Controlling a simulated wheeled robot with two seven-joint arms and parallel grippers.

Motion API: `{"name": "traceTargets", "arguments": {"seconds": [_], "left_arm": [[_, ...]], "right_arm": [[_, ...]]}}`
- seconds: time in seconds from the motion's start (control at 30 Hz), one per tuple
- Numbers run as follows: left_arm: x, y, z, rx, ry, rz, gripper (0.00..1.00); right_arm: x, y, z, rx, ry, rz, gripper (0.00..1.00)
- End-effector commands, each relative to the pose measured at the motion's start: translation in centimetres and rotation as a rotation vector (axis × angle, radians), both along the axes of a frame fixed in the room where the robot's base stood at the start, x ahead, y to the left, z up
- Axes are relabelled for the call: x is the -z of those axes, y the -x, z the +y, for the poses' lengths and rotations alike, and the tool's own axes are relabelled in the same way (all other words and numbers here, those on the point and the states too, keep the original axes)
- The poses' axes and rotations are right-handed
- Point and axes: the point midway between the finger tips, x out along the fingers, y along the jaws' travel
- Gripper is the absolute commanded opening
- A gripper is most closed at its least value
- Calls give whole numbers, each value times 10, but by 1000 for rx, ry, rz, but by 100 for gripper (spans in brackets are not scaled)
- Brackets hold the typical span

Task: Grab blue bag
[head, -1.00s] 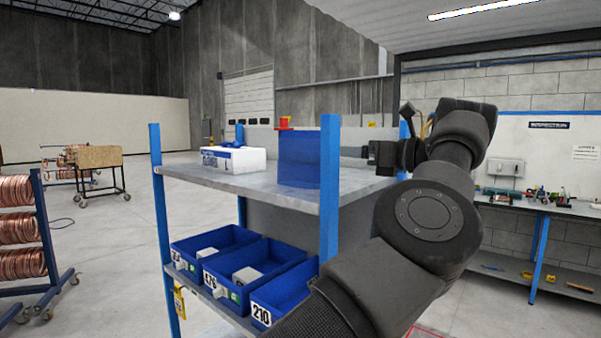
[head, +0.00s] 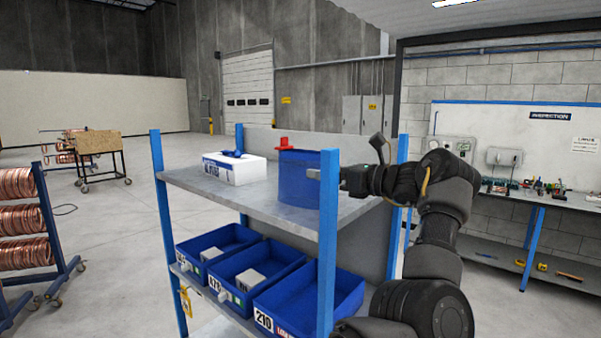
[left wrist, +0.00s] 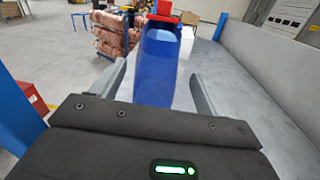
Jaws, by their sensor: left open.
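The blue bag (head: 297,182) stands upright on the top shelf (head: 255,205) of the rack, with a red piece (head: 284,144) at its top. My left gripper (head: 314,174) is at the right side of the bag and points left at it. In the left wrist view the blue bag (left wrist: 158,65) rises between the two spread fingers of my left gripper (left wrist: 160,82), with a gap on each side. The gripper is open and holds nothing. A rack post hides part of the bag's right edge in the head view. My right gripper is not in view.
A white box (head: 234,168) with a blue item on top stands left of the bag. Blue bins (head: 255,268) fill the lower shelf. A blue rack post (head: 328,240) stands close in front of my gripper. A workbench (head: 560,203) is at the right.

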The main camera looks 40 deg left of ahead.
Motion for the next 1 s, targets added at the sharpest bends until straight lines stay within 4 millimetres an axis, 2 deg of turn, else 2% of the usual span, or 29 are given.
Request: {"name": "traceTargets", "arguments": {"seconds": [0.03, 0.33, 0.6, 0.77, 1.0], "left_arm": [[-3, 0, 0, 2, -3, 0, 74], [-2, 1, 2, 8, -3, -4, 74], [-8, 8, 34, 5, -2, -2, 74], [-5, 9, 50, 6, -3, -3, 74], [-4, 9, 51, 8, -3, -3, 74]], "right_arm": [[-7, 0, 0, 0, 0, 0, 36], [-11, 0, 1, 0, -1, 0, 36], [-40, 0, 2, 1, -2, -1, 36], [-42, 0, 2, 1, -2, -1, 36], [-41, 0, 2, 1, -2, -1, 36]]}}
